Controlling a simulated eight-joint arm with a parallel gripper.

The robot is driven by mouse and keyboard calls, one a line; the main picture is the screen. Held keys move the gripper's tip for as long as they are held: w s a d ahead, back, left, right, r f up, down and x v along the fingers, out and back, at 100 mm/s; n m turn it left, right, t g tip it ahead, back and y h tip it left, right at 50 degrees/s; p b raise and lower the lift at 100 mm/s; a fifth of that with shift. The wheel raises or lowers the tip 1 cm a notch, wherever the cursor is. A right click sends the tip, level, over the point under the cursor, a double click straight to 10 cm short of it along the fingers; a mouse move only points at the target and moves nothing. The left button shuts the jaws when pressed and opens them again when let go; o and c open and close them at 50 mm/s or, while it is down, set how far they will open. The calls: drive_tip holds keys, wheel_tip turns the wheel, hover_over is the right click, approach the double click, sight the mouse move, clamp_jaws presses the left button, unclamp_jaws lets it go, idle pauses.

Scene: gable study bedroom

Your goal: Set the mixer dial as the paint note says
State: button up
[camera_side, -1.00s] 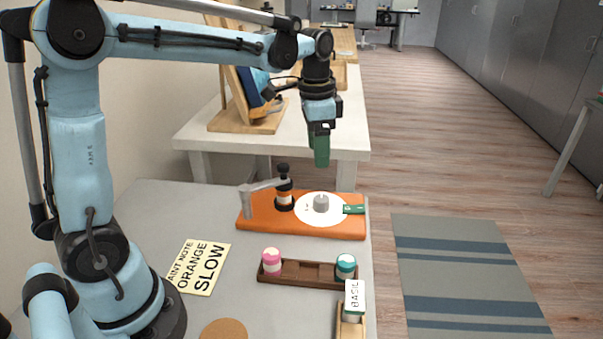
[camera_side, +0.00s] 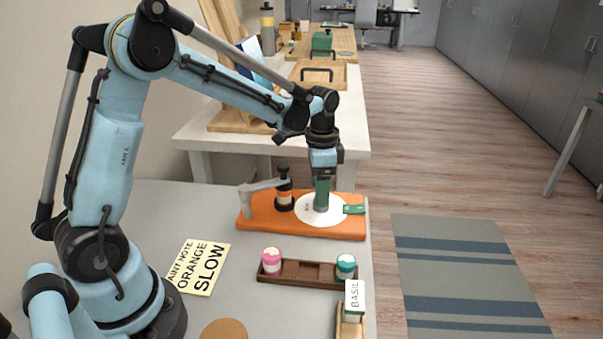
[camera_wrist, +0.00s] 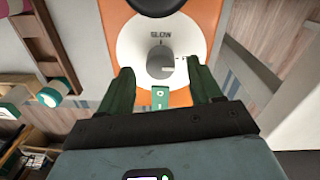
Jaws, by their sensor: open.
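The mixer is an orange base (camera_side: 262,228) with a round white dial plate (camera_side: 307,216) on it. In the wrist view the plate carries the word SLOW near the top, and a grey knob (camera_wrist: 160,62) stands at its middle. The paint note (camera_side: 200,268) is a cream card reading ORANGE and SLOW. My gripper (camera_side: 321,205) points straight down over the dial and hides the knob in the side view. In the wrist view its green fingers (camera_wrist: 163,85) are spread apart, with the knob showing between and beyond them. I cannot tell whether they touch it.
A green tab (camera_side: 354,210) sits at the plate's right. A BASIL card (camera_side: 355,297) stands nearby.

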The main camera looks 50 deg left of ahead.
drive_tip(key=shift+f, duration=1.1)
drive_tip(key=shift+c, duration=0.4)
drive_tip(key=c, duration=1)
